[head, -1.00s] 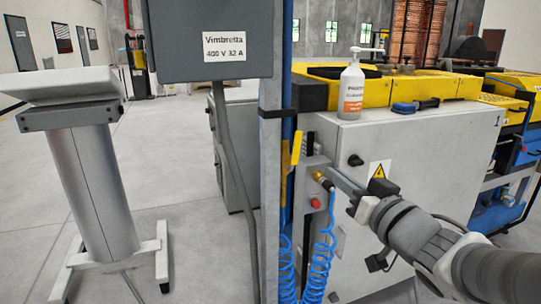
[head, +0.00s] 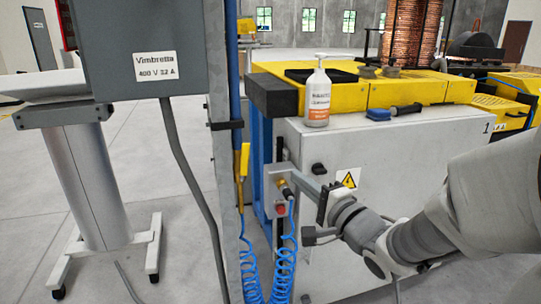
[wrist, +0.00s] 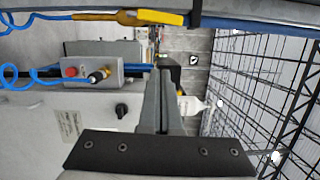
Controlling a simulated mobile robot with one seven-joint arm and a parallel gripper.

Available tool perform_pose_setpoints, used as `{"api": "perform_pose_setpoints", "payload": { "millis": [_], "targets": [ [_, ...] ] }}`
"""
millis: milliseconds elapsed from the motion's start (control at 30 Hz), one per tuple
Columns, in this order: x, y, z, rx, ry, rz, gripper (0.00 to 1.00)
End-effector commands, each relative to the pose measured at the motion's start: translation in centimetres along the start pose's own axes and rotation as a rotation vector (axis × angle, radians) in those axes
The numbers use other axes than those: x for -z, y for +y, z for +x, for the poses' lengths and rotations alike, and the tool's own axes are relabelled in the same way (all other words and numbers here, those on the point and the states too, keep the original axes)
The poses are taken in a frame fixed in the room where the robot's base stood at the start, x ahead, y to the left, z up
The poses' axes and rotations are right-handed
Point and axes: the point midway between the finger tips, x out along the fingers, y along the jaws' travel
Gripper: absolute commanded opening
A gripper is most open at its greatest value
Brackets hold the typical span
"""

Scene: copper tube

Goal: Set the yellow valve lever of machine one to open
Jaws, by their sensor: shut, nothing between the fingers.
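The control box (head: 271,196) is a small grey box on the left end of the machine marked 1 (head: 390,170). It carries a red button (wrist: 71,71) and a brass-yellow valve fitting (wrist: 97,75) with a black part. The fitting is small in the head view (head: 284,188), and I cannot make out which way its lever points. My gripper (head: 296,178) is shut and empty, its fingertips close to the right of the fitting. The fingers also show in the wrist view (wrist: 162,78); I cannot tell whether they touch the box.
A yellow tool (head: 244,160) hangs along the grey post (head: 225,125), left of the box. Blue coiled hoses (head: 284,265) hang below. A white pump bottle (head: 318,98) and a blue-handled brush (head: 392,111) stand and lie on top.

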Motion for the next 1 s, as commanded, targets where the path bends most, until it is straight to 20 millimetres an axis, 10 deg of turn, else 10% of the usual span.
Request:
{"api": "perform_pose_setpoints", "payload": {
  "millis": [267,767,1000],
  "targets": [
    [-0.3,0.2,1.2,0.003,-0.01,0.071,0.0],
    [-0.4,0.3,10.7,0.002,-0.011,0.068,0.0],
    [-3.6,0.0,11.2,0.003,-0.01,0.067,0.0]
  ]
}}
